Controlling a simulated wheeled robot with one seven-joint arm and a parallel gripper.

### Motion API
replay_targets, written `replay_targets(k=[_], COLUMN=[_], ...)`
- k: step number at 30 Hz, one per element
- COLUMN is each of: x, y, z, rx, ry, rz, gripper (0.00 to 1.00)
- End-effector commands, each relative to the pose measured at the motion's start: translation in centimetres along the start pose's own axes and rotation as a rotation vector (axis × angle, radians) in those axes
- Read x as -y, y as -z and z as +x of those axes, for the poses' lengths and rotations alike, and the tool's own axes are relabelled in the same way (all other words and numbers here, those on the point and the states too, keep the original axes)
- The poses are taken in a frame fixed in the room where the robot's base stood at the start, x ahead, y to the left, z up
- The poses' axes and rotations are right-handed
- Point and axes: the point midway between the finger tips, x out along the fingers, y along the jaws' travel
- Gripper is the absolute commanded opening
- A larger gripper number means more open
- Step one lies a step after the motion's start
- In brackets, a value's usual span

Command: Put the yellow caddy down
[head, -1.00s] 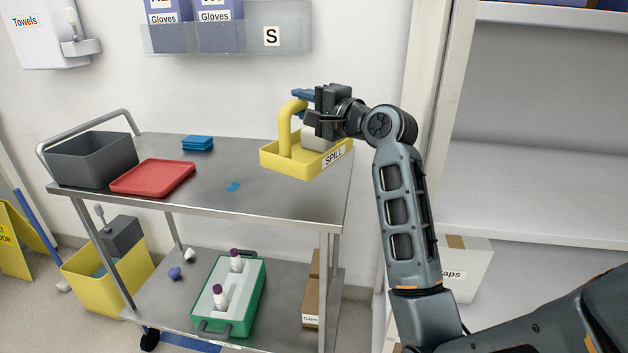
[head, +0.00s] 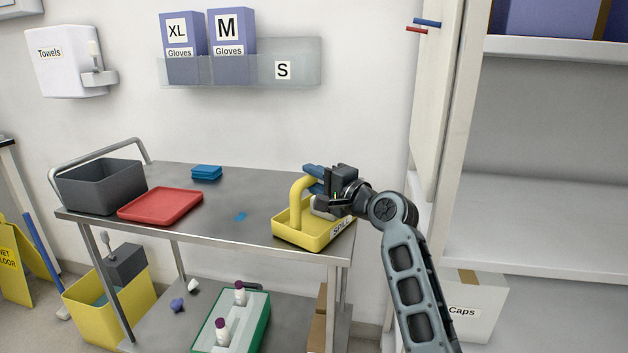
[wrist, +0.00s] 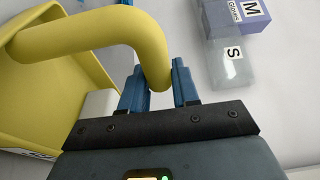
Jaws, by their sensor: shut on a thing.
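The yellow caddy (head: 300,235), labelled SPILL, is upright at the right end of the steel cart's top (head: 235,240). It is on the top or just above it; I cannot tell which. My gripper (head: 315,178) is shut on the caddy's arched handle, near its upper right end. In the wrist view the blue fingers (wrist: 158,88) stand on both sides of the yellow handle (wrist: 105,32). The caddy's tray (wrist: 28,95) fills the left of that view. A whitish item sits in the caddy, partly hidden by my gripper.
Bare surface lies left of the caddy. A tall shelf unit (head: 540,215) stands right; a glove holder (head: 240,72) hangs above.

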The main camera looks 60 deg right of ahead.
Motion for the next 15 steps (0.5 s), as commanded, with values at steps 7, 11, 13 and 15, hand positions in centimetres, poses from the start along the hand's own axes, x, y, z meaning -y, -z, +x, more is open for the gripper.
replay_targets(k=[7,11,13,15], x=[-0.18,-0.18,-0.18,-0.18], y=[0.00,0.00,0.00,0.00], z=[0.00,0.00,0.00,0.00], rx=[0.000,0.000,0.000,0.000], ry=[-0.001,-0.001,-0.001,-0.001], rz=[0.000,0.000,0.000,0.000], gripper=[0.38,0.50,0.56,0.56])
